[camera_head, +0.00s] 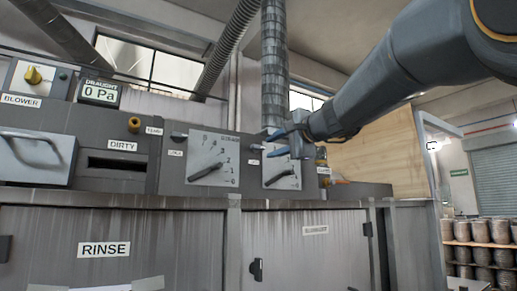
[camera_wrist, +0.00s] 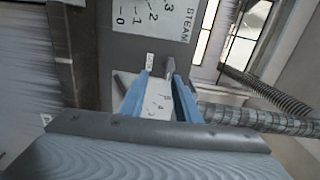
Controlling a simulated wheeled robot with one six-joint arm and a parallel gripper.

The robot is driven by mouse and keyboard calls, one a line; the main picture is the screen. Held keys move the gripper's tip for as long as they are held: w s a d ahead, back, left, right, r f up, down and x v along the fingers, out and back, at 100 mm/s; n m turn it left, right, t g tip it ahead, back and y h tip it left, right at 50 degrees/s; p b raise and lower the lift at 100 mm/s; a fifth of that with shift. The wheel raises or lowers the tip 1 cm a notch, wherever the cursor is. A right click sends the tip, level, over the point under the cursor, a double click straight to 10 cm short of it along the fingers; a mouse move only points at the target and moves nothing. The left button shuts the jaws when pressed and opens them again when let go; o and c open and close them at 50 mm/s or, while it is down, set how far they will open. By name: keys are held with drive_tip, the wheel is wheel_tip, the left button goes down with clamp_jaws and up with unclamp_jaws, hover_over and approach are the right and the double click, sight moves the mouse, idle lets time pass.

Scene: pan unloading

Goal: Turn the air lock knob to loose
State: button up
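My gripper (camera_head: 273,144) is in front of the right dial plate, with its blue fingers apart and nothing visibly held between them. In the wrist view my gripper (camera_wrist: 162,74) also shows spread. A small dark grey knob (camera_wrist: 170,68) lies just past the right fingertip, beside a small white label (camera_wrist: 150,60) too small to read. I cannot tell whether the finger touches it. Another small dark knob (camera_head: 178,135) is farther left. Which is the air lock knob cannot be read.
A ledge (camera_head: 120,198) juts below the panel. A ribbed duct (camera_head: 274,65) rises behind.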

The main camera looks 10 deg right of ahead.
sight(260, 147)
drive_tip(key=w+p, duration=0.1)
drive_tip(key=w, duration=0.1)
drive_tip(key=w+a+r+p, duration=0.1)
drive_tip(key=w, duration=0.2)
drive_tip(key=w+a+p, duration=0.1)
drive_tip(key=w, duration=0.1)
drive_tip(key=shift+w+a+r, duration=0.1)
drive_tip(key=shift+w+r, duration=0.1)
drive_tip(key=shift+r, duration=0.15)
clamp_jaws()
